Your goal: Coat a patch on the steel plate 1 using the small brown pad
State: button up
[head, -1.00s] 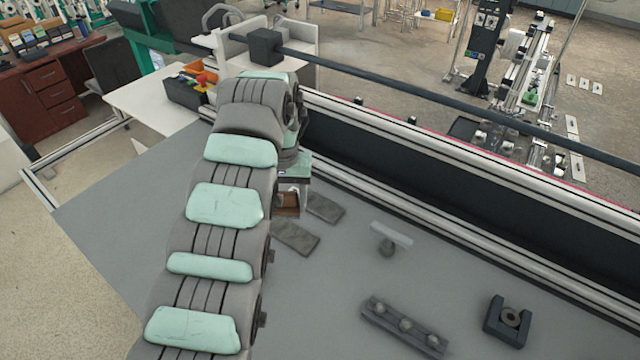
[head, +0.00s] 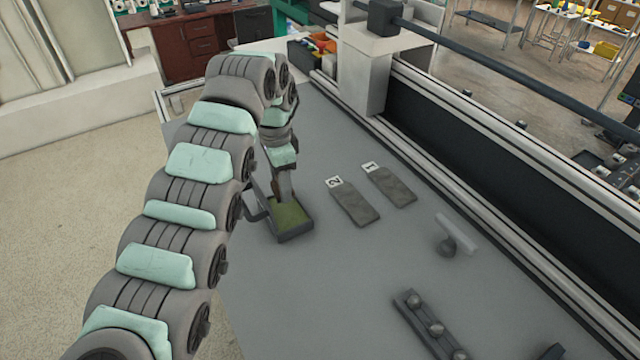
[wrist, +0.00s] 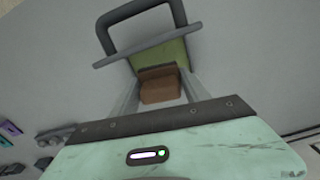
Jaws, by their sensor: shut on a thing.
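My gripper (head: 284,192) is at the left of the grey table, over a dark tray (head: 296,232) with a green inside. In the wrist view the small brown pad (wrist: 160,86) is between my gripper's fingers (wrist: 160,92), in front of the tray's green inside (wrist: 165,54). Whether the pad touches the green surface I cannot tell. Steel plate 1 (head: 392,188), grey with a white label "1", lies flat to the right of my gripper. A similar plate labelled "2" (head: 354,204) lies between it and the tray.
A roller-like tool with a light bar (head: 455,235) and a dark rack with round knobs (head: 430,325) stand toward the front right. A raised rail (head: 480,180) runs along the table's far edge. The table between tray and rack is clear.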

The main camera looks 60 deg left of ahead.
aim_at(284, 212)
jog(key=shift+s+a+f, duration=0.1)
jog(key=shift+s+f, duration=0.05)
jog(key=shift+f, duration=2.8)
jog(key=shift+f+b, duration=0.6)
jog(key=shift+b, duration=0.25)
dwell(0.5)
jog(key=shift+r, duration=3.55)
